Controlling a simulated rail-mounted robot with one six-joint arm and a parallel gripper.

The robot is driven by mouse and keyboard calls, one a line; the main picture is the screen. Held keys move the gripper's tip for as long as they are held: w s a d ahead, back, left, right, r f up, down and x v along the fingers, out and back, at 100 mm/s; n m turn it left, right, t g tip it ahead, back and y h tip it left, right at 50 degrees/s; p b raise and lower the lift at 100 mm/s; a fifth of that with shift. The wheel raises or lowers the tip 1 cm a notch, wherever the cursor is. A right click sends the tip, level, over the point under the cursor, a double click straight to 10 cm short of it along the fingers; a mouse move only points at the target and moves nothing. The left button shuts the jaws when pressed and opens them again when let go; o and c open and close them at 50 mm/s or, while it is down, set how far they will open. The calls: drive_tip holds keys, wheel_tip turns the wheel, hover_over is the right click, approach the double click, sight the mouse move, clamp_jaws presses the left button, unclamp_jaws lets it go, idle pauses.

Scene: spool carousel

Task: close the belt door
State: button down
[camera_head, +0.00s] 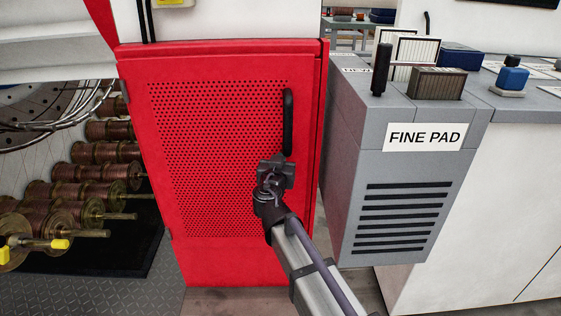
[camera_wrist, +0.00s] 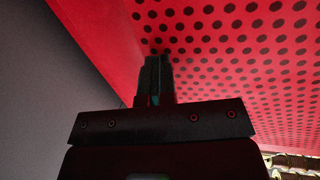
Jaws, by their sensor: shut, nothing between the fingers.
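The belt door (camera_head: 220,160) is a red panel with rows of small holes and a black upright handle (camera_head: 288,122) near its right edge. It looks flush or nearly flush with its red frame; I cannot tell whether it is fully shut. My gripper (camera_head: 276,165) is in front of the door, just below the handle. In the wrist view my gripper (camera_wrist: 155,65) has its fingers together and empty, with the tips at or very close to the perforated door (camera_wrist: 225,45). Whether they touch is not clear.
A grey cabinet labelled FINE PAD (camera_head: 425,137) stands close at the right, with pads and blocks on top. Copper spools (camera_head: 90,175) on rods fill the open bay at the left. Some floor shows below the door.

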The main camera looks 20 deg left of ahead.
drive_tip(key=s+d, duration=0.2)
drive_tip(key=s, duration=0.4)
drive_tip(key=s+d, duration=0.3)
drive_tip(key=s, duration=0.3)
drive_tip(key=shift+s+d, duration=0.3)
drive_tip(key=shift+s, duration=0.1)
